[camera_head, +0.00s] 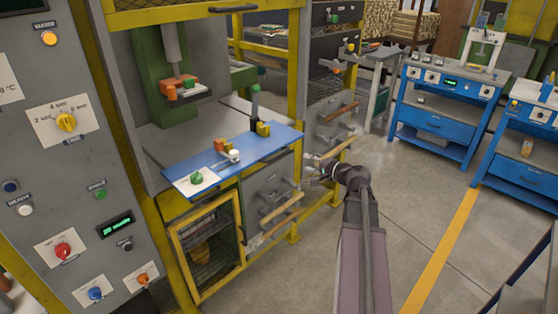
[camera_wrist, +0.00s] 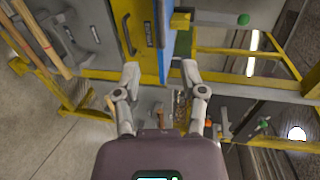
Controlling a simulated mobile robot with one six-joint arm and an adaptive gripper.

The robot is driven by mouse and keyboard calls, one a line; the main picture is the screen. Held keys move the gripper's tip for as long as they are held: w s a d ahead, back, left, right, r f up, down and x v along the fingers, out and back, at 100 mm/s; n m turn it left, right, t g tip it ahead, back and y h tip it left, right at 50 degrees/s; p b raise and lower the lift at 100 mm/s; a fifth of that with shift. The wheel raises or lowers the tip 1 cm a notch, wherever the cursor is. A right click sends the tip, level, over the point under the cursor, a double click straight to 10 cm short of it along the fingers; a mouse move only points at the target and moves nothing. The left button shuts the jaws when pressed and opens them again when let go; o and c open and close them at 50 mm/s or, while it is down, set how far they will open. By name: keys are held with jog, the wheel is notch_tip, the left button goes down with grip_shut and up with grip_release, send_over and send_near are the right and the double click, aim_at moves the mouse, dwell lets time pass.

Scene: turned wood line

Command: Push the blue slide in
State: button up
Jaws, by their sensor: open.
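The blue slide (camera_head: 262,146) is a flat blue board that sticks out from the front of the yellow-framed press. In the wrist view a blue strip (camera_wrist: 182,42), likely its edge, runs up from between my fingertips. My gripper (camera_head: 318,169) is just right of and a little below the slide's right end in the head view. Its two fingers (camera_wrist: 160,70) are spread apart in the wrist view, with nothing held between them. I cannot tell whether a finger touches the slide.
A green knob on a white plate (camera_head: 196,179), a white round knob (camera_head: 234,155) and a yellow block (camera_head: 263,128) sit on or by the slide. Blue workbenches (camera_head: 445,105) stand right; the floor between is clear.

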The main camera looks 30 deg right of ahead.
aim_at(280, 153)
jog(key=shift+w, duration=0.15)
jog(key=b+x, duration=0.2)
jog(key=x, duration=1.1)
jog(key=shift+w+a+b, duration=0.15)
jog(key=shift+w+b, duration=0.15)
jog(key=shift+b, duration=0.1)
